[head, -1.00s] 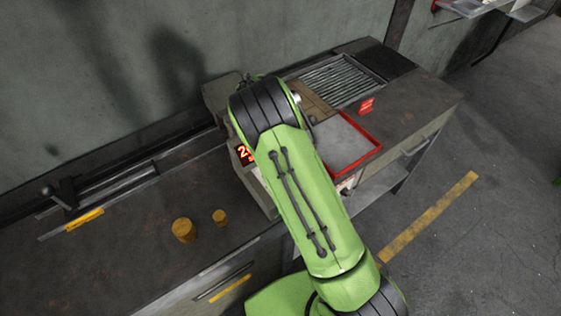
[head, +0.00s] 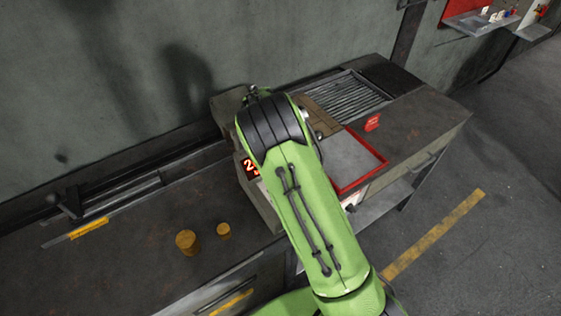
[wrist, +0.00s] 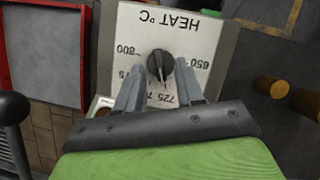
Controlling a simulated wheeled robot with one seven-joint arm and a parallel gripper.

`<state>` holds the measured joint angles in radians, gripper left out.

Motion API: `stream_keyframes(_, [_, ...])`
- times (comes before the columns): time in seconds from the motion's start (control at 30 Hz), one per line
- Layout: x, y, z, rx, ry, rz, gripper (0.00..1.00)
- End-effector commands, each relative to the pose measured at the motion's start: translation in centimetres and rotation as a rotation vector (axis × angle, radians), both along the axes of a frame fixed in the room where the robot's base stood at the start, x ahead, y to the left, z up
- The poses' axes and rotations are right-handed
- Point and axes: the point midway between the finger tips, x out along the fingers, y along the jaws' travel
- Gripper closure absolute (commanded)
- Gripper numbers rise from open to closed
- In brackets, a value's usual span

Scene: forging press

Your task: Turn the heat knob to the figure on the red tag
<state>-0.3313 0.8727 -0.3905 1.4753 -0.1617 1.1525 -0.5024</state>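The heat knob (wrist: 160,65) is dark and round with a raised grip bar. It sits on a pale dial plate (wrist: 190,27) marked HEAT °C, seen upside down in the wrist view. The figures 800, 650 and 725 are readable; others are partly hidden by my fingers. My gripper (wrist: 160,82) is open, its two fingers apart at either side of the knob's lower part; I cannot tell whether they touch it. The red tag (head: 372,122) stands on the bench in the head view, its writing too small to read. My arm hides the knob there.
A red-rimmed tray (head: 362,178) lies beside my arm. A lit red display (head: 250,168) shows a 2, the rest covered by my arm.

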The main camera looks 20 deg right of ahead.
Motion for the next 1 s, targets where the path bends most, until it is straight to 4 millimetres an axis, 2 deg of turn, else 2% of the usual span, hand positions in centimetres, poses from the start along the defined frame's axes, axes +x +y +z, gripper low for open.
stream_keyframes(0.4, [3.5,2.6,10.6,0.002,-0.006,0.001,0.63])
stream_keyframes(0.5, [4.1,3.1,12.4,0.001,-0.006,0.001,0.63])
stream_keyframes(0.67, [4.5,3.4,13.8,0.000,-0.002,-0.001,0.63])
stream_keyframes(1.0, [4.5,3.5,13.8,0.000,-0.002,-0.001,0.63])
